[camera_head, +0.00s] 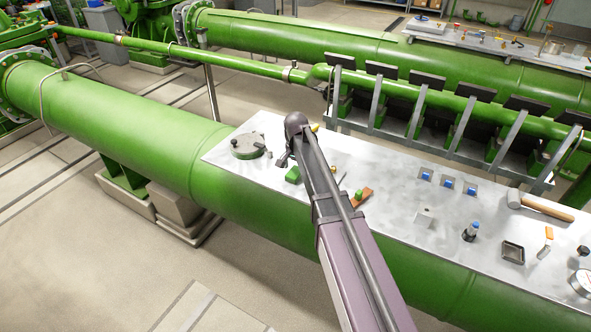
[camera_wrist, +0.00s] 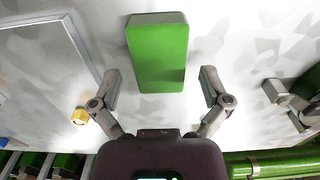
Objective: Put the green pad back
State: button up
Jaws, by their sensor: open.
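The green pad (camera_head: 293,174) is a small rectangular block on the light metal worktop (camera_head: 400,200), beside my gripper. In the wrist view the pad (camera_wrist: 158,50) shows its broad green face. Its lower end reaches between the fingertips and the rest extends beyond them. My gripper (camera_wrist: 160,88) is open and empty, with a clear gap between each finger and the pad. In the head view my gripper (camera_head: 284,158) is small and dark, partly hidden by my arm. Which place on the worktop belongs to the pad I cannot tell.
A brown piece with a green top (camera_head: 358,196) lies right of my arm. Farther right are blue-topped blocks (camera_head: 447,183), a hammer (camera_head: 540,206) and a small tray (camera_head: 512,252). A yellow knob (camera_wrist: 80,116) is near the left finger.

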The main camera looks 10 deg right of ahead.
aim_at(296, 171)
notch_tip(296, 171, up, 12)
jog(key=p, duration=1.1)
jog(key=shift+f, duration=0.25)
jog(key=shift+s, duration=0.15)
dwell(0.3)
jog(key=s+d+n, duration=0.3)
jog(key=s, duration=0.9)
jog(key=s+d+n, duration=0.3)
jog(key=s+n, duration=0.1)
jog(key=s, duration=0.9)
jog(key=shift+d, duration=0.4)
